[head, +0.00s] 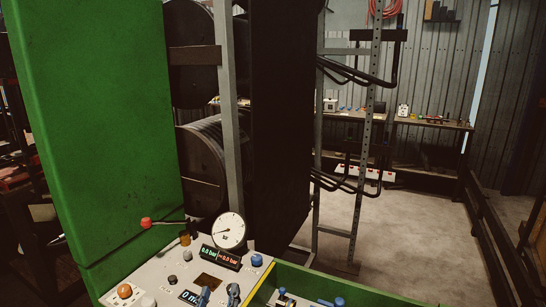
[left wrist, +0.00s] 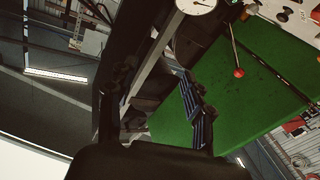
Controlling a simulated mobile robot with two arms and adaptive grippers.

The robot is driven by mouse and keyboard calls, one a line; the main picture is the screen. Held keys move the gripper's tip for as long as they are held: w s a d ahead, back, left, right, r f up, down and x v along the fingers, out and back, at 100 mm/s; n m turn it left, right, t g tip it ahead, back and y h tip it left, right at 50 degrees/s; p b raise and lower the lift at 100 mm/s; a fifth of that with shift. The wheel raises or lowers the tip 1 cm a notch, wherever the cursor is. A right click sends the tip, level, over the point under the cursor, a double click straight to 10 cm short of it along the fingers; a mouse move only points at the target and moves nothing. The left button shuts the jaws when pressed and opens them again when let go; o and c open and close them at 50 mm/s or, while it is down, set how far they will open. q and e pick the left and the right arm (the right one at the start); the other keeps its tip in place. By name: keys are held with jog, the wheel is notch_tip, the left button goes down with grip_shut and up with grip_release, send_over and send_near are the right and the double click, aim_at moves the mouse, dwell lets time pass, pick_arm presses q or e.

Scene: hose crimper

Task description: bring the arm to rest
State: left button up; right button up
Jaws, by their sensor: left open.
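My left gripper (head: 218,295) shows at the bottom edge of the head view, with only its two fingertips in sight, in front of the control panel (head: 172,268). In the left wrist view the left gripper (left wrist: 155,95) has its fingers spread apart, with nothing visible between them. The green machine housing (head: 95,110) stands at the left and also fills the right of the left wrist view (left wrist: 205,90). My right gripper is not in view.
The panel carries a round gauge (head: 230,231), a red-knobbed lever (head: 147,223) and several knobs. A green-edged tray (head: 345,288) is at the bottom. A metal rack (head: 362,150) stands behind. Open floor (head: 405,220) lies to the right, before a bench (head: 430,124).

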pick_arm(q)
jog(key=s+a+f+g+y, duration=0.3)
jog(key=s+a+f+g, duration=0.5)
jog(key=s+f, duration=0.45)
jog(key=s+a+f+m+g+h, duration=0.15)
jog(key=s+f+m+g, duration=0.45)
jog(key=s, duration=0.9)
notch_tip(320, 180, down, 31)
jog(key=s+n+g+b, duration=0.2)
jog(key=s+a+f+g+b, duration=0.1)
jog(key=s+a+f, duration=0.1)
jog(key=s+f, duration=1.4)
jog(key=shift+a+m, duration=0.3)
jog(key=shift+a, duration=0.05)
jog(key=shift+s+f, duration=0.1)
